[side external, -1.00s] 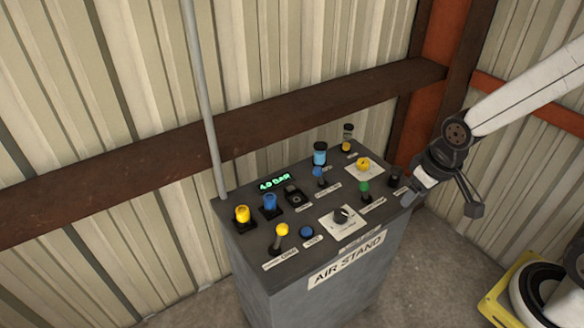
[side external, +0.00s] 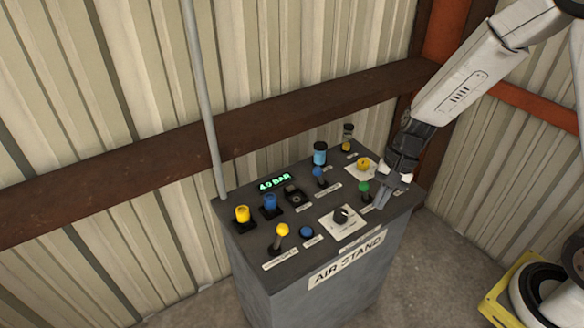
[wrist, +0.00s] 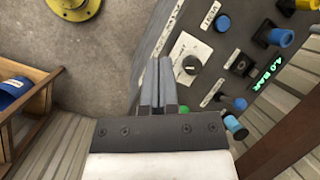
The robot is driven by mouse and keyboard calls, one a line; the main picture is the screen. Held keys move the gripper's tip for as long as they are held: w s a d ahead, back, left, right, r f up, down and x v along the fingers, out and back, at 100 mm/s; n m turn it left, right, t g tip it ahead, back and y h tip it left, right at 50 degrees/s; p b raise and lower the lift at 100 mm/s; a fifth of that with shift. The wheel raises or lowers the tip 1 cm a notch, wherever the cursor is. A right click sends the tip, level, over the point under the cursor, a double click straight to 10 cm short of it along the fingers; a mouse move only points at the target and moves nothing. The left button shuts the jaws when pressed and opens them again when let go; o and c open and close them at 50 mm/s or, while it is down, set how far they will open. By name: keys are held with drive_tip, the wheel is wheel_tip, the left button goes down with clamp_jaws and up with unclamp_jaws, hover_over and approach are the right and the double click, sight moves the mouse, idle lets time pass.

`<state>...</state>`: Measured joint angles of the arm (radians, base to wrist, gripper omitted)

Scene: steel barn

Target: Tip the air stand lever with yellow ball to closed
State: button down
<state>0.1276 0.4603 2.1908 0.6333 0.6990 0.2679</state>
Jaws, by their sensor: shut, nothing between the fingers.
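The air stand (side external: 318,292) is a grey cabinet with a sloped control panel on top. The lever with the yellow ball (side external: 282,230) stands at the panel's front left, its short stem leaning up and to the right from a dark base. Its label (side external: 280,257) is too small to read. I cannot make out this lever in the wrist view. My gripper (side external: 380,204) is shut and empty over the panel's right end, near the green ball lever (side external: 364,187) and well right of the yellow ball. Its fingers (wrist: 167,65) point forward in the wrist view.
A blue button (side external: 307,232) sits just right of the yellow lever. A rotary knob (side external: 341,215), blue ball lever (side external: 318,172), yellow knob (side external: 242,214) and blue knob (side external: 270,204) crowd the panel. A display (side external: 275,183) reads 4.0 BAR. A pipe (side external: 205,110) rises behind.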

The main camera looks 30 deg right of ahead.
drive_tip(key=w+f+m+t+y, duration=0.1)
drive_tip(key=w+f+m+y, duration=0.1)
drive_tip(key=w+m+y, duration=0.1)
drive_tip(key=w+a+f+m+t+y, duration=0.1)
drive_tip(key=w+f+m+y, duration=0.2)
drive_tip(key=w+m, duration=0.3)
drive_tip(key=shift+w+a+m, duration=0.15)
drive_tip(key=shift+w+m, duration=0.1)
drive_tip(key=shift+m, duration=0.15)
drive_tip(key=shift+a, duration=0.1)
approach(280, 237)
drive_tip(key=f, duration=0.2)
drive_tip(key=d+f, duration=0.1)
drive_tip(key=f, duration=0.1)
drive_tip(key=shift+f, duration=0.3)
drive_tip(key=shift+w+a+r, duration=0.15)
drive_tip(key=shift+a, duration=0.4)
drive_tip(key=shift+w+a+r, duration=0.15)
drive_tip(key=shift+a, duration=0.4)
drive_tip(key=shift+w+a+r, duration=0.15)
drive_tip(key=shift+a, duration=0.6)
